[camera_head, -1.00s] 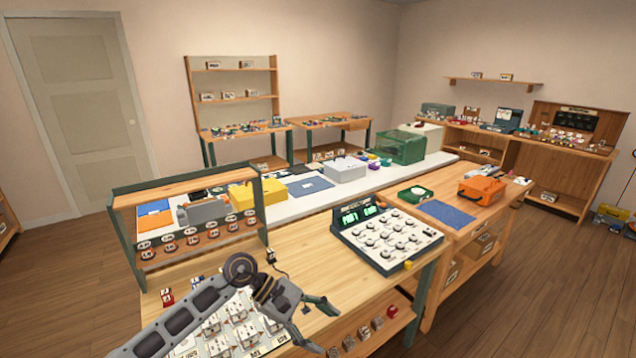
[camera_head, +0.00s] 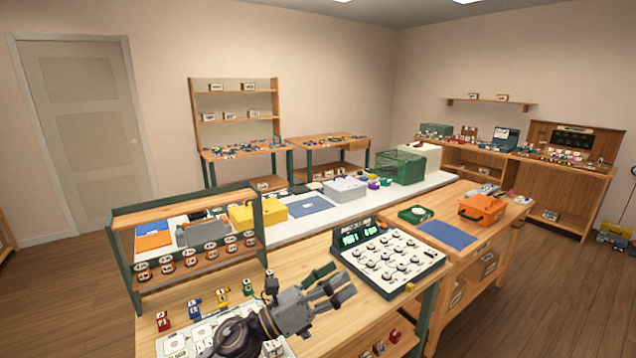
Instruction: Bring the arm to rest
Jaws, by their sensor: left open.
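My left arm comes in from the bottom of the head view. Its gripper (camera_head: 334,290) is open and empty, with the fingers spread and pointing right above the near wooden bench (camera_head: 330,330). It is just in front of the white panel with dials and a green display (camera_head: 388,257), and seems apart from it. The arm covers much of a white board with blocks (camera_head: 185,340) at the bottom left. My right gripper does not show.
A green-framed shelf (camera_head: 196,260) with round pieces stands left of the arm. Small coloured blocks (camera_head: 194,308) lie on the bench before it. An orange case (camera_head: 482,208) and a blue mat (camera_head: 446,234) are on the right bench. Bare bench top lies below the gripper.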

